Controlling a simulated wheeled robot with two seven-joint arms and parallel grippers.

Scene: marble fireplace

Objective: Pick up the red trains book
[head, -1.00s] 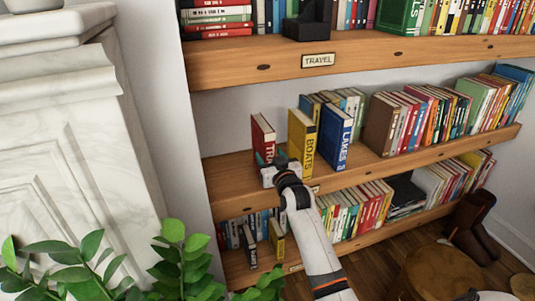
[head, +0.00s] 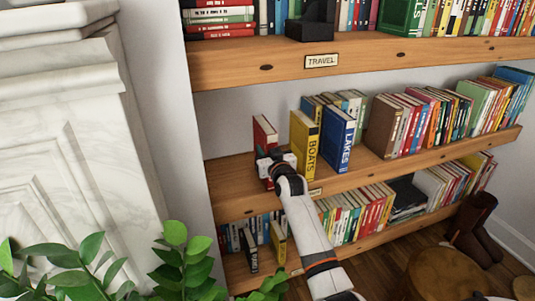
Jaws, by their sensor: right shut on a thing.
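The red trains book (head: 265,133) stands upright near the left end of the middle shelf, left of the yellow BOATS book (head: 304,143). Its lower part and most of its spine lettering are hidden by my gripper. My right gripper (head: 270,158) is at the book's lower front and is shut on it. The fingertips are mostly hidden by the gripper's own body. My left gripper is not in view.
The blue LAKES book (head: 338,139) stands right of BOATS, with more books beyond. The middle shelf (head: 225,172) is bare at its left end. The TRAVEL shelf (head: 225,66) runs above. A plant (head: 172,255) stands in front at lower left.

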